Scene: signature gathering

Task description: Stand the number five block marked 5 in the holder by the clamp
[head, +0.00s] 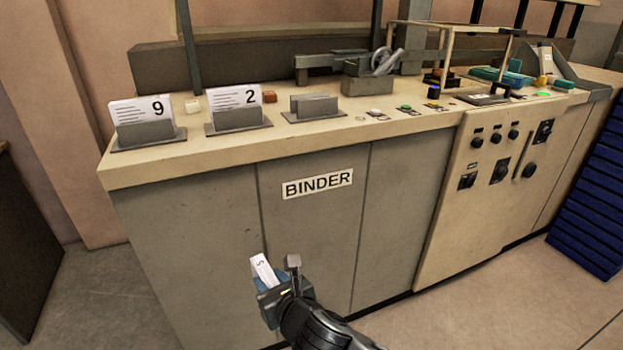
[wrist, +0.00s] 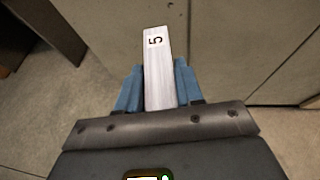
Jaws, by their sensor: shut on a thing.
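The number five block marked 5 (head: 263,269) is white and held in my gripper (head: 275,283), low in front of the binder cabinet. In the wrist view the block (wrist: 158,70) sticks out from between the blue fingers of my gripper (wrist: 159,88), its 5 turned sideways near the far end. My gripper is shut on it. On the counter, the grey holder by the clamp (head: 313,106) looks empty. It stands in front of the metal clamp (head: 365,70), right of the block marked 2.
Holders with the block marked 9 (head: 142,110) and the block marked 2 (head: 236,97) stand left of the empty holder. The counter's front edge (head: 250,160) lies above my gripper. Buttons (head: 405,108) and a framed guard are to the right. The floor before the cabinet is clear.

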